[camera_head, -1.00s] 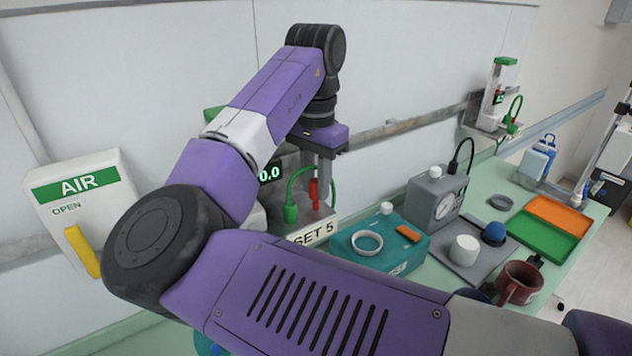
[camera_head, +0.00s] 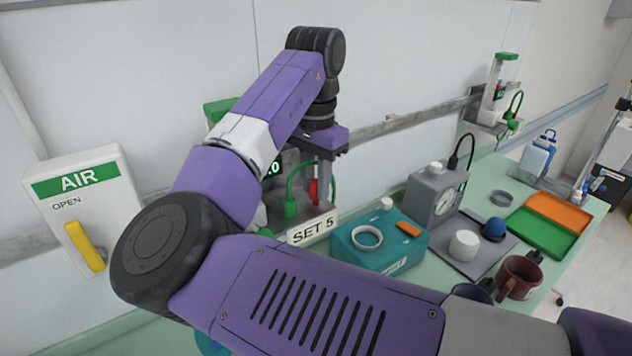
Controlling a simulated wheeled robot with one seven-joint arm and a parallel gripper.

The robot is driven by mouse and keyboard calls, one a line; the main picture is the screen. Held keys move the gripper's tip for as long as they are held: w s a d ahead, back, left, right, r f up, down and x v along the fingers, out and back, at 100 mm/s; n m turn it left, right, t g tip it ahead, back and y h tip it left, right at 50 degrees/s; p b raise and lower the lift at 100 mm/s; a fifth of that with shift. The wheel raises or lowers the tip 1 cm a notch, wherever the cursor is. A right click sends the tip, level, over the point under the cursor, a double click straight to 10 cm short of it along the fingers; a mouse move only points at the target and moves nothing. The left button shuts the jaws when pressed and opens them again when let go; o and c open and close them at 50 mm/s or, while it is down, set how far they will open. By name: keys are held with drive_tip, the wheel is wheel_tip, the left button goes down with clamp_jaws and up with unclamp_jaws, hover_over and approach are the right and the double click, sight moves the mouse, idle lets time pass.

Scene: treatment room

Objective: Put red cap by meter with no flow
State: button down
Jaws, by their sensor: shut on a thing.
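My gripper (camera_head: 322,180) points down, shut on the red cap (camera_head: 313,190), just above the shelf labelled SET 5 (camera_head: 313,229). The cap is partly covered by the fingers; I cannot tell whether it touches the shelf. The near meter (camera_head: 272,168) stands behind my arm, with a green digital display mostly hidden; only ".0" shows. A green hose with a green fitting (camera_head: 290,207) hangs beside the cap, to its left. A second meter (camera_head: 497,92) with a green top and green hose is on the wall at the far right; its reading is too small to tell.
A white AIR box (camera_head: 115,190) with a yellow handle is at the left. A teal box (camera_head: 345,248) with a white ring, a grey gauge unit (camera_head: 432,200), a mug (camera_head: 518,277) and orange and green trays (camera_head: 560,212) crowd the counter. A wall rail runs behind.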

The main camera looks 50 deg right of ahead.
drive_tip(key=shift+f, duration=0.85)
idle(1.5)
drive_tip(key=c, duration=1.1)
unclamp_jaws()
wheel_tip(320, 180, up, 7)
drive_tip(key=p, duration=0.8)
drive_tip(key=shift+f, duration=0.1)
